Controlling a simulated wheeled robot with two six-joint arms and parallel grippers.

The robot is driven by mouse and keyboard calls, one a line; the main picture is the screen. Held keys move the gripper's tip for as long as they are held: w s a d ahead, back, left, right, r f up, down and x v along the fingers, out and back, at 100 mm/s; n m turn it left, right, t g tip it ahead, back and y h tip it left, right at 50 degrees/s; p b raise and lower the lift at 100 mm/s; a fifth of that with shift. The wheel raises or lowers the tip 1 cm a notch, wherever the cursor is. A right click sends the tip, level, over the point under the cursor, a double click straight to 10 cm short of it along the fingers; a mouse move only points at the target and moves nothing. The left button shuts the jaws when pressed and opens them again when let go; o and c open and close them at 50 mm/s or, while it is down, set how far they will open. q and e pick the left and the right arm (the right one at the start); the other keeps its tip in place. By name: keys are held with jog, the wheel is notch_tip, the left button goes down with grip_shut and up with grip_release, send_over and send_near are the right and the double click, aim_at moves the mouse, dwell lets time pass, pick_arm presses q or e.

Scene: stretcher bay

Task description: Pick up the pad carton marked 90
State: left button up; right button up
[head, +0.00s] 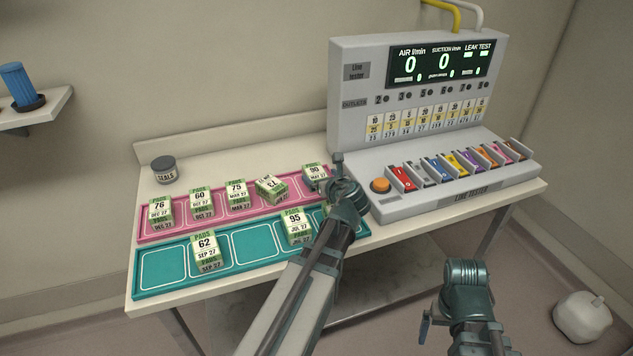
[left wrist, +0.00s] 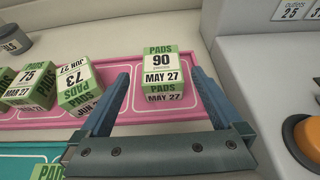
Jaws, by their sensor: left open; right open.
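The pad carton marked 90 (head: 314,172) is a white and green box standing at the right end of the pink tray (head: 222,222). In the left wrist view the carton (left wrist: 163,75) shows "90" and "MAY 27" and lies ahead between my open fingers. My left gripper (left wrist: 158,88) is open and empty, with a finger to each side of the carton in that view; I cannot tell whether they touch it. In the head view my left gripper (head: 340,178) partly covers the carton's right side. My right gripper (head: 440,315) is open, low in front of the table, away from the cartons.
Cartons 76 (head: 160,210), 60 (head: 201,202), 75 (head: 237,193) and a turned 73 (head: 270,189) stand on the pink tray. Cartons 62 (head: 206,249) and 95 (head: 296,224) stand on the teal tray (head: 222,279). The line tester (head: 455,207) with an orange button (head: 380,185) is close on the right.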

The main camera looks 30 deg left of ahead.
aim_at(315, 170)
pick_arm(q)
jog(key=shift+x, duration=0.9)
jog(key=b+x, duration=0.2)
jog(key=x, duration=0.2)
jog(key=shift+w, duration=0.3)
jog(key=shift+w+a+f, duration=0.15)
jog(key=shift+w+a, duration=0.1)
jog(key=shift+a, duration=0.15)
jog(key=shift+s, duration=0.1)
jog(key=shift+c, duration=0.3)
jog(key=c, duration=1.4)
